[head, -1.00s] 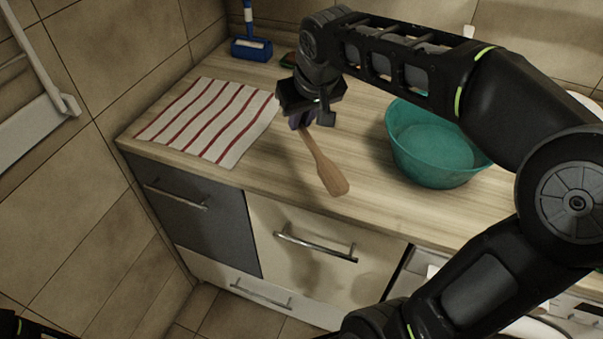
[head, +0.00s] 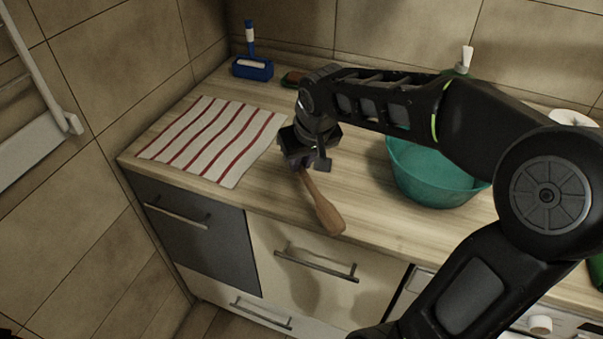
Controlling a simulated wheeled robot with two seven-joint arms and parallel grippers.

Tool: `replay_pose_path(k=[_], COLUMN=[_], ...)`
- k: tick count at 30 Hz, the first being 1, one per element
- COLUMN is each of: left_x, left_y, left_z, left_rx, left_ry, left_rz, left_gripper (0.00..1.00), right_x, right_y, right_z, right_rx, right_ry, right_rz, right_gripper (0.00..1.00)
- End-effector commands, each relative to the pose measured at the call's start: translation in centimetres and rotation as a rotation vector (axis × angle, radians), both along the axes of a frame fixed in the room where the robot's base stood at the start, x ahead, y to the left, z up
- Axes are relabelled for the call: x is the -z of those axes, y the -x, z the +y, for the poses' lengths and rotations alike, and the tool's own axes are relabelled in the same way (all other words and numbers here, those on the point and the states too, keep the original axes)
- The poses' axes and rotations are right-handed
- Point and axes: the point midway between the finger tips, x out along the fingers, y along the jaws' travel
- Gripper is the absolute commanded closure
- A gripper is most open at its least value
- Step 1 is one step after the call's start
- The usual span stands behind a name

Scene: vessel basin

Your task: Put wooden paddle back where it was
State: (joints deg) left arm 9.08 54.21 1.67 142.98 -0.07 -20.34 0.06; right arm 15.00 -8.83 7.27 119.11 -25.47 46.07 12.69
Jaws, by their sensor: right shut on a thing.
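The wooden paddle (head: 322,205) is held by its handle end in my right gripper (head: 304,165). Its broad end points down and to the right, close to the counter's front edge. Whether the paddle touches the counter is hard to tell. My right gripper is shut on the paddle, just right of the striped towel; its fingertips are partly hidden by its own body. My left gripper is not in the picture.
A red-and-white striped towel (head: 212,140) lies flat on the wooden counter (head: 262,205). A teal basin (head: 430,175) stands to the right, partly behind my right arm. A blue brush holder (head: 252,66) and a small brown-and-green item (head: 294,78) are at the back.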

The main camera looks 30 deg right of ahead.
Motion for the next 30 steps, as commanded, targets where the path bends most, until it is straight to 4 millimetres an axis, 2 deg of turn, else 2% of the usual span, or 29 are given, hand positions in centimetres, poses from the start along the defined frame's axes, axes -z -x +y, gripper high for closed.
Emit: replay_pose_path(k=[8,17,28,29,30], left_x=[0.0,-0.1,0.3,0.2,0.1], left_y=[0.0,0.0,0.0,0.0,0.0], left_z=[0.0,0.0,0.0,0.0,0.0], left_rx=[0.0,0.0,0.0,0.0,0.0], left_ry=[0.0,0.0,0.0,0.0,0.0], left_rz=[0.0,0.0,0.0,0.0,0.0], left_gripper=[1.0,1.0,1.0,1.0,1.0], right_x=[0.2,3.6,4.1,4.1,3.9], right_y=[0.0,0.1,0.0,0.0,0.0], right_z=[0.0,0.0,0.0,0.0,0.0], right_rx=[0.0,0.001,0.0,0.0,0.0], right_ry=[0.0,-0.001,-0.001,-0.001,-0.001], right_rz=[0.0,0.002,-0.001,-0.001,-0.001], right_gripper=[1.0,1.0,1.0,0.84,0.8])
